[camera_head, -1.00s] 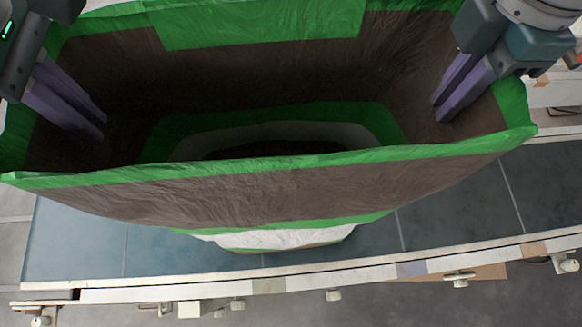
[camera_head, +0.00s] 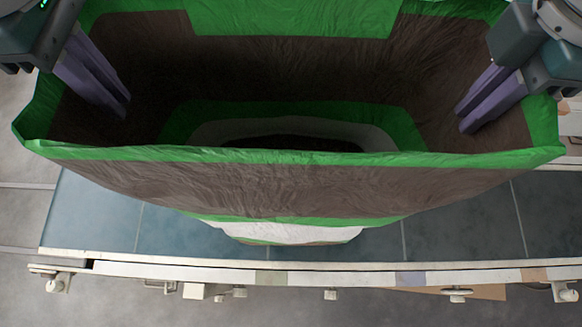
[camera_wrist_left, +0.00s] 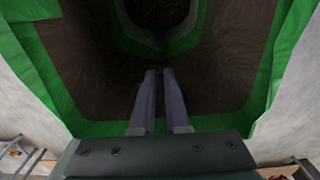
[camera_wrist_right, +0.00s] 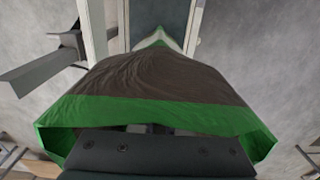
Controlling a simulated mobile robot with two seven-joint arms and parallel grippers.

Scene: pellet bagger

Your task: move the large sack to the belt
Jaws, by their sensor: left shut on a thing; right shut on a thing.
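The large sack (camera_head: 270,185) is brown with green bands and a pale lower part, and fills the head view with its wide mouth open toward me. It stands or hangs over the blue-grey belt (camera_head: 90,215); I cannot tell whether its base touches. My left gripper (camera_head: 123,108) is shut on the sack's left side, its fingers inside the mouth. In the left wrist view the fingers (camera_wrist_left: 160,75) point down into the sack (camera_wrist_left: 95,60). My right gripper (camera_head: 466,122) is shut on the sack's right side. In the right wrist view the sack (camera_wrist_right: 155,80) hides its fingertips.
A pale rail (camera_head: 330,275) with small knobs and brackets runs along the belt's near edge. Grey floor (camera_head: 120,310) lies in front of it. In the right wrist view a grey metal arm-like part (camera_wrist_right: 40,75) stands left of the sack, beside pale rails.

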